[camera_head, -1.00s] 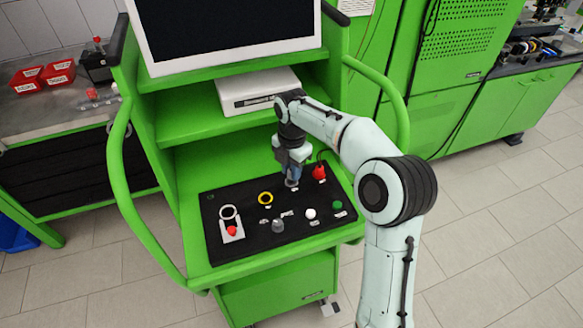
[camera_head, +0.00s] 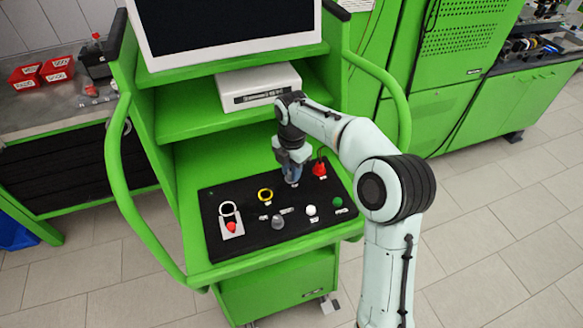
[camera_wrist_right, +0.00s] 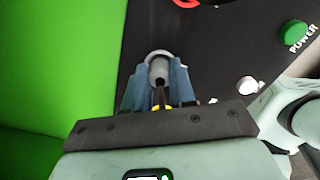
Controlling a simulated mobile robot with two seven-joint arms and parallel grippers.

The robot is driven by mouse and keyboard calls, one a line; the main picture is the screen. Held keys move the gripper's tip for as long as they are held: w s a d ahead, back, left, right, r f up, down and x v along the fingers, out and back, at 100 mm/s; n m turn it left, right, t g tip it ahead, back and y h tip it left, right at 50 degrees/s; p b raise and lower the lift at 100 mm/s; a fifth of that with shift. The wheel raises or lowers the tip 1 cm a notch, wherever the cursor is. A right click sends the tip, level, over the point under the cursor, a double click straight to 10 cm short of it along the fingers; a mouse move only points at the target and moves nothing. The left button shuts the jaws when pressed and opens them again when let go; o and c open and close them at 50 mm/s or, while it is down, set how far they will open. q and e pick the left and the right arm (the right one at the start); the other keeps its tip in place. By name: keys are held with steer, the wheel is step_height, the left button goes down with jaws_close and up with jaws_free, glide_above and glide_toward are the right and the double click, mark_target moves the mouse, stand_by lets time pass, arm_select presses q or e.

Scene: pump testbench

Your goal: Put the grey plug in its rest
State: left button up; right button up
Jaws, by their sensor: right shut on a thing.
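My right gripper (camera_head: 292,178) is over the back of the black panel (camera_head: 243,193), fingers pointing down. In the right wrist view its two blue fingers (camera_wrist_right: 160,90) are shut on the grey plug (camera_wrist_right: 159,70), a pale cylinder with a dark cable and a yellow bit behind it. A light grey ring (camera_wrist_right: 158,54) shows around the plug's far end. I cannot tell whether the plug sits in the ring or just above it. In the head view the fingers hide the plug. My left gripper is in neither view.
A red plug (camera_head: 320,169) stands just right of the gripper. A yellow ring (camera_head: 265,195), a grey knob (camera_head: 278,222), a white button (camera_head: 311,210), a green button (camera_head: 338,202) and a red button (camera_head: 232,227) are on the panel. A white box (camera_head: 258,86) is on the shelf above.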

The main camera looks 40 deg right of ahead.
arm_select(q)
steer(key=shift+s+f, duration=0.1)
arm_select(e)
steer(key=shift+f, duration=0.15)
steer(key=o, duration=1.4)
steer(key=shift+c, duration=0.2)
steer(key=shift+r+p, duration=1.35)
steer(key=shift+r, duration=1.35)
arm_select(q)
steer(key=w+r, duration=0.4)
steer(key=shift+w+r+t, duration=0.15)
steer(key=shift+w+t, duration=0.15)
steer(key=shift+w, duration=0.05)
arm_select(e)
steer(key=shift+r, duration=1.3)
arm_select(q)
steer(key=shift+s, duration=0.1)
